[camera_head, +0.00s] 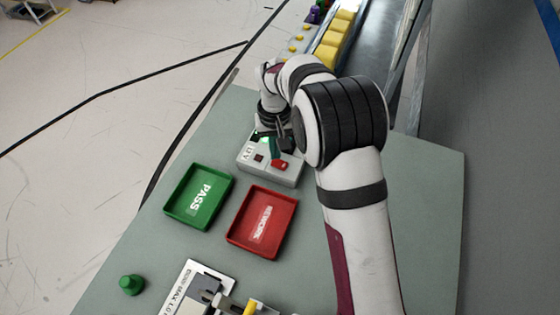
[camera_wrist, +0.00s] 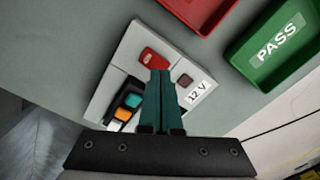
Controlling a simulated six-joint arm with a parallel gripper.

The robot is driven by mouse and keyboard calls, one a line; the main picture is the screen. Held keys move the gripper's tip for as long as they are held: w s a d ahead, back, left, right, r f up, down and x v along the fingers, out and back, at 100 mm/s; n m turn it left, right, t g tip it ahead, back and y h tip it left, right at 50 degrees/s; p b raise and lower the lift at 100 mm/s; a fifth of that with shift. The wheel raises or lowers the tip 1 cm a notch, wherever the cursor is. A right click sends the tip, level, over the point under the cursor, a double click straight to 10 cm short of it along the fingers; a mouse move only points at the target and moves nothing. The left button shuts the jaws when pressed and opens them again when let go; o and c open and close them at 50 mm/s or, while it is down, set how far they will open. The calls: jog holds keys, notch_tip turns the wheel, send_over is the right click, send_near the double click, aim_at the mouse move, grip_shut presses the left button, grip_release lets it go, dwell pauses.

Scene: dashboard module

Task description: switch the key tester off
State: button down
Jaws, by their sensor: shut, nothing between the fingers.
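The key tester (camera_head: 285,178) is a pale grey box marked 12 V on the table, also seen in the wrist view (camera_wrist: 120,62). On its top are a red oblong piece (camera_wrist: 152,59), a small dark red square (camera_wrist: 186,80) and a black part (camera_wrist: 117,99) with teal and orange patches. My gripper (camera_head: 276,152) is over the tester; its green fingers (camera_wrist: 161,73) are shut together with nothing between them. The fingertips show between the red piece and the dark square. I cannot tell whether they touch the top. The fingers hide part of it.
A green PASS tray (camera_head: 183,206) and a red tray (camera_head: 246,238) lie in front of the tester. A green knob-like piece (camera_head: 131,285) and a fixture (camera_head: 205,283) are nearer the front. Yellow blocks (camera_head: 335,38) line the back. The table's right side is mostly bare.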

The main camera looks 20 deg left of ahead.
jog(key=shift+f, duration=1.15)
dwell(0.9)
notch_tip(320, 180, up, 7)
jog(key=shift+f, duration=0.2)
jog(key=shift+r, duration=0.25)
dwell(0.3)
jog(key=shift+d, duration=0.1)
jog(key=s+d+r+m+y, duration=0.1)
jog(key=s+d+r+m, duration=0.4)
jog(key=d, duration=0.5)
jog(key=s+d+r+m, duration=0.2)
jog(key=s+d+r, duration=0.45)
jog(key=d, duration=0.35)
jog(key=s+d+f+m, duration=0.1)
jog(key=s+d+m, duration=0.1)
jog(key=s, duration=0.5)
jog(key=s+d+f+m, duration=0.1)
jog(key=s+d+m, duration=0.1)
jog(key=s, duration=0.4)
jog(key=shift+s+d+f+m+y, duration=0.15)
jog(key=shift+s+d+m+y, duration=0.15)
jog(key=shift+s+y, duration=0.1)
